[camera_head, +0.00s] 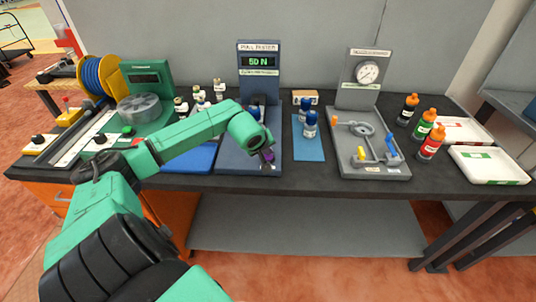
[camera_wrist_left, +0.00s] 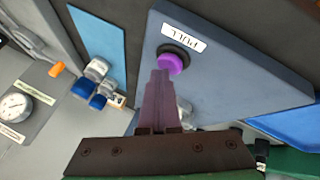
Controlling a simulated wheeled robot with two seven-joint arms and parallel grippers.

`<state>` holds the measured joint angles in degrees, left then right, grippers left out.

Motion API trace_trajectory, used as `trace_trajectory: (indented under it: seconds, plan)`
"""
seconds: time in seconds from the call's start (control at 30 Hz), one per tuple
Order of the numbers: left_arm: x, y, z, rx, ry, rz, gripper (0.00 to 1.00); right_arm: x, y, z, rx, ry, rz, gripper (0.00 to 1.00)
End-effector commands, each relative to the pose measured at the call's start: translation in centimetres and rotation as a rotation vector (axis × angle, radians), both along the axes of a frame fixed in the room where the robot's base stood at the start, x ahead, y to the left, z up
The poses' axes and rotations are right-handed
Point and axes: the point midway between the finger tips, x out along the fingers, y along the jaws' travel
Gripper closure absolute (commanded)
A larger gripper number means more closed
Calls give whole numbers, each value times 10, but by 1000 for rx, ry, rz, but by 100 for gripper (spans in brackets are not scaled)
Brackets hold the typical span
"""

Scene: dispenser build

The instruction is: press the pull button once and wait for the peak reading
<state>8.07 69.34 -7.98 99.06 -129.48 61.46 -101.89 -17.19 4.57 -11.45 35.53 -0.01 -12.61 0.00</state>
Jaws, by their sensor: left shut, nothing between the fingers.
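The pull tester (camera_head: 259,62) stands at the back middle of the bench, its green display reading what looks like "50 N". Its blue-grey base (camera_head: 236,160) reaches to the front. In the left wrist view, the round purple button (camera_wrist_left: 176,60) sits in a dark ring beside a white "PULL" label (camera_wrist_left: 184,38). My left gripper (camera_head: 267,157) is over the front of the base, shut and empty. In the wrist view its fingertips (camera_wrist_left: 159,73) overlap the button's near edge; I cannot tell whether they touch it. My right gripper is not in view.
A gauge fixture (camera_head: 368,70) is farther right, with orange-capped bottles (camera_head: 422,125) and white trays (camera_head: 489,168). A yellow spool (camera_head: 98,75) and small vials (camera_head: 180,107) are left.

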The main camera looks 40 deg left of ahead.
Motion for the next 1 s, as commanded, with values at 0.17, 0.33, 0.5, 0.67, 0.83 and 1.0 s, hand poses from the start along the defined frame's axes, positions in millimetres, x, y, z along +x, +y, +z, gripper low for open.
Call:
trace_trajectory:
  seconds: [0.17, 0.33, 0.5, 0.67, 0.83, 1.0]
  plan:
    - [-1, 0, 0, -1, 3, 0, 100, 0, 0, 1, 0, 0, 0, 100]
    - [0, 0, 10, 0, 2, 0, 100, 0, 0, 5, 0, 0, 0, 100]
    - [0, 0, 19, 1, 1, 0, 100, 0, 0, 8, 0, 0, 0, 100]
    - [0, 0, 19, 0, 1, 0, 100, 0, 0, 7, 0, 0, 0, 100]
    - [0, 0, 21, 0, 1, 0, 100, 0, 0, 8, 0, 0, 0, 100]
    - [0, 0, 36, 1, 0, 0, 100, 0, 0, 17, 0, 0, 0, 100]
